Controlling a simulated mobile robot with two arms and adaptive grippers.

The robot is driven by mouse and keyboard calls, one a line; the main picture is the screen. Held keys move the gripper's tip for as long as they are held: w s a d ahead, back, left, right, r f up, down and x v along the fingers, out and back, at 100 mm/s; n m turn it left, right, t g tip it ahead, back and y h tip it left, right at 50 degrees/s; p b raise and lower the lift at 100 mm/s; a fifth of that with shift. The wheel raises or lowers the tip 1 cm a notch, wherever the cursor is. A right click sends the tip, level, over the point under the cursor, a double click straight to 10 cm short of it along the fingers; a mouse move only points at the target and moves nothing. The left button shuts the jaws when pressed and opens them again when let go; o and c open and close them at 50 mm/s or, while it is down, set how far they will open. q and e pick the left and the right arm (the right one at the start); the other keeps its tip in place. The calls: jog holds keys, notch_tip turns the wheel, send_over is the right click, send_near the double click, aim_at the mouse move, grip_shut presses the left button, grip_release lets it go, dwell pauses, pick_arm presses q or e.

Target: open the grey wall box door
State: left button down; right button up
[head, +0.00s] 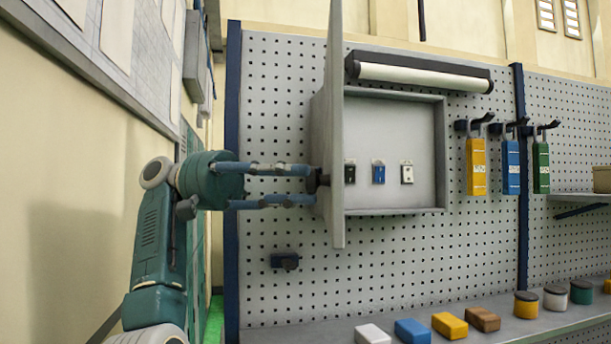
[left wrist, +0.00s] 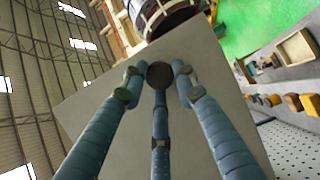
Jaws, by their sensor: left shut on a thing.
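The grey wall box (head: 395,150) hangs on the pegboard, and its inside is in plain sight. Its door (head: 337,120) stands swung out from the box at the left side, seen nearly edge-on. My left gripper (head: 312,186) comes in from the left and is shut on the dark round knob on the door's outer face. In the left wrist view the fingers (left wrist: 158,78) close around the dark knob (left wrist: 159,75), with the flat grey door panel (left wrist: 215,75) behind. Inside the box are a black, a blue (head: 378,173) and a white small item. My right gripper is not in view.
A lamp bar (head: 425,76) is mounted above the box. Yellow, blue and green tags (head: 510,166) hang on hooks to the right. A shelf below (head: 350,328) carries several coloured blocks and round jars. A small dark bracket (head: 285,261) sits on the pegboard below the gripper.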

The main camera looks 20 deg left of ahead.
pick_arm(q)
jog(key=shift+f, duration=0.1)
jog(key=c, duration=1.3)
grip_release()
jog(key=shift+d, duration=0.15)
jog(key=shift+c, duration=0.2)
